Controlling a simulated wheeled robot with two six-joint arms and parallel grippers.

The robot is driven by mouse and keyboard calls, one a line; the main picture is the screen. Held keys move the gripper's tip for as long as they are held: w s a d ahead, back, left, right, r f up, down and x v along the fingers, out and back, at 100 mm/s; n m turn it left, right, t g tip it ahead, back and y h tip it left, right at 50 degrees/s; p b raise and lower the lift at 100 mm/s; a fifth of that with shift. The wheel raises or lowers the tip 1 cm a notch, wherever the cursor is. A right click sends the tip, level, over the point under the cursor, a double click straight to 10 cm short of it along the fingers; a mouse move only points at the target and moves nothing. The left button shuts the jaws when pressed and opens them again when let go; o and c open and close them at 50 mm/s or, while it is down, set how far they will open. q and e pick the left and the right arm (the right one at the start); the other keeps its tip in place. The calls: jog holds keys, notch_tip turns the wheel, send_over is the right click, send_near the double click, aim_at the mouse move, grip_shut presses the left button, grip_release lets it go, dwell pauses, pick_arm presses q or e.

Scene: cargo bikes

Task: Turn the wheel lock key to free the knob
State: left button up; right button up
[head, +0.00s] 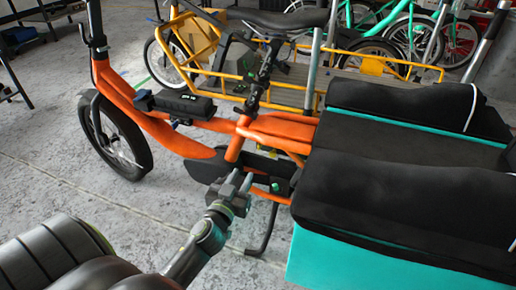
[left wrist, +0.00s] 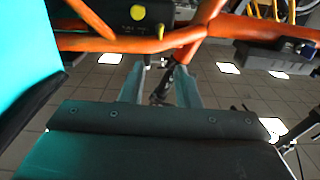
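The orange cargo bike (head: 205,130) stands across the middle of the head view. My left gripper (head: 239,183) is in front of its dark lower housing, with its fingers apart. In the left wrist view the open fingers (left wrist: 158,82) point toward the orange frame tube (left wrist: 130,44), with nothing held between them. A small green knob-like part (head: 275,187) shows just right of the gripper in the head view. A round yellow part (left wrist: 138,12) sits on a black housing in the left wrist view. I cannot tell which part is the wheel lock key. My right gripper is not in view.
The bike's black-covered teal cargo box (head: 360,262) stands close at the right. A kickstand (head: 264,232) reaches the floor behind my gripper. A yellow cargo bike (head: 295,85) stands behind. Concrete floor (head: 130,195) is clear at the left.

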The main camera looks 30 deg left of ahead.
aim_at(261, 143)
pick_arm(q)
jog(key=x, duration=1.4)
jog(key=shift+w+b, duration=0.2)
jog(key=shift+b, duration=0.2)
grip_shut()
